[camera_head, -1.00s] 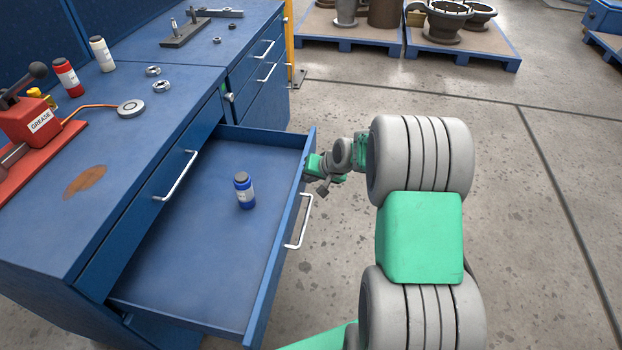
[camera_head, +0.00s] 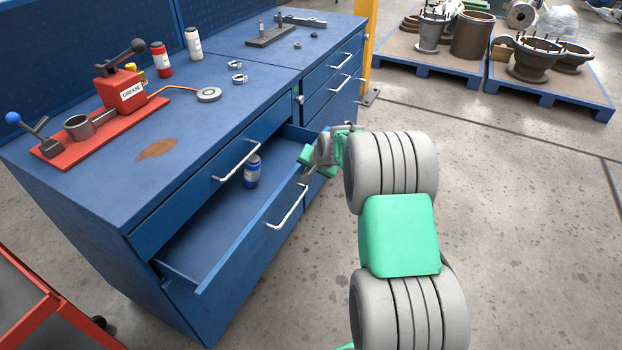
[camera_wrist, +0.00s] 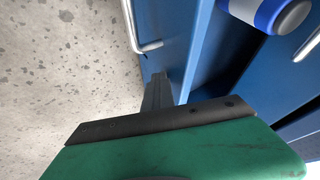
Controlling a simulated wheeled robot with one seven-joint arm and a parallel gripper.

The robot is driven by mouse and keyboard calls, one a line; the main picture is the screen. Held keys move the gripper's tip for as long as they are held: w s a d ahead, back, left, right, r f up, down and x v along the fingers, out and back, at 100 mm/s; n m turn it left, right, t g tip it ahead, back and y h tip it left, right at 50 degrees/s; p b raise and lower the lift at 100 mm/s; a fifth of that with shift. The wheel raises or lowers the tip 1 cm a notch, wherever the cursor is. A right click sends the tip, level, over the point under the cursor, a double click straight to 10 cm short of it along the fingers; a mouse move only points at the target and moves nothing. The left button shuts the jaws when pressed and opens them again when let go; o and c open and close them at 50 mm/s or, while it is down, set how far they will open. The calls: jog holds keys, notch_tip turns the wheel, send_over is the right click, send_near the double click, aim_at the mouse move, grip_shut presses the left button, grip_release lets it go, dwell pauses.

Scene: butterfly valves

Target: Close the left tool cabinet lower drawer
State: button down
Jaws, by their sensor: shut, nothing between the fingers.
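The lower drawer (camera_head: 245,244) of the left tool cabinet (camera_head: 168,298) is partly open. Its front stands out from the cabinet, and its silver handle (camera_head: 287,207) faces the open floor. A blue bottle with a white label (camera_head: 252,172) stands inside the drawer; it also shows in the wrist view (camera_wrist: 262,12). My gripper (camera_wrist: 159,80) is shut and empty, with its fingers at the drawer's front panel (camera_wrist: 165,25), beside the handle. In the head view my gripper (camera_head: 308,172) is at the drawer front's far end. Whether the fingertips touch the panel is hard to tell.
The upper drawer (camera_head: 205,190) above is shut. A second cabinet (camera_head: 335,85) adjoins at the far end. A red cart (camera_head: 40,310) is at the lower left.

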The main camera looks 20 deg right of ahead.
jog(key=b, duration=0.1)
send_over(278, 176)
dwell(0.4)
dwell(0.4)
